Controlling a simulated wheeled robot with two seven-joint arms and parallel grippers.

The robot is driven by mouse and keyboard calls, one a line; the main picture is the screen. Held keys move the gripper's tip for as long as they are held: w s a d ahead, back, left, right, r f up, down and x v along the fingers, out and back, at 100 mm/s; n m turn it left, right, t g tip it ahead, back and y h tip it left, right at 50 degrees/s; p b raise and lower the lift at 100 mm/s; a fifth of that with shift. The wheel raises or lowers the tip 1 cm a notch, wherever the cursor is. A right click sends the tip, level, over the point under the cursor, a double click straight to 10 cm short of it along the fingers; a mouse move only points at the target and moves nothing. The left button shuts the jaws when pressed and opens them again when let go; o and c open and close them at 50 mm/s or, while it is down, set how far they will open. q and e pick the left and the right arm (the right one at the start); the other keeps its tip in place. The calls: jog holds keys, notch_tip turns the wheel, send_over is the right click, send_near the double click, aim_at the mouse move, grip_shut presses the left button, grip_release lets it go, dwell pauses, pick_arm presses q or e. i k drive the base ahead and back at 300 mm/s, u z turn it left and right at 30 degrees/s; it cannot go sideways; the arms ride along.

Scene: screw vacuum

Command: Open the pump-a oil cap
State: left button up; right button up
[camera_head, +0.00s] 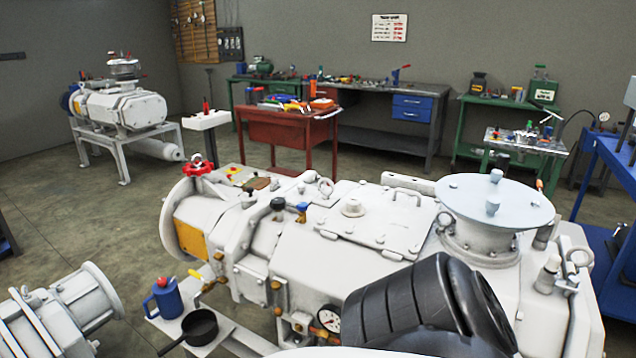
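A large white vacuum pump (300,250) fills the middle and right foreground. On its top are a round white cap-like fitting (353,208), a black knob (278,204), a blue-topped fitting (302,208) and a red handwheel (198,166). I cannot tell which of these is the oil cap, and no pump-a label is readable. A wide pale round lid (494,203) with small knobs sits at the pump's right end. A dark ribbed shape at bottom centre hides part of the pump's near side. Neither of my grippers' fingers is visible.
A blue jug (165,298) and a black pan (200,327) stand on a ledge at the pump's near left. Another pump (60,315) is at bottom left, and one (120,105) stands farther back. A red cart (290,130) and workbenches stand behind. Floor at left is clear.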

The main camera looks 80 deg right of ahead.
aim_at(249, 196)
jog(key=z, duration=0.8)
jog(key=i, duration=1.75)
jog(key=z, duration=0.3)
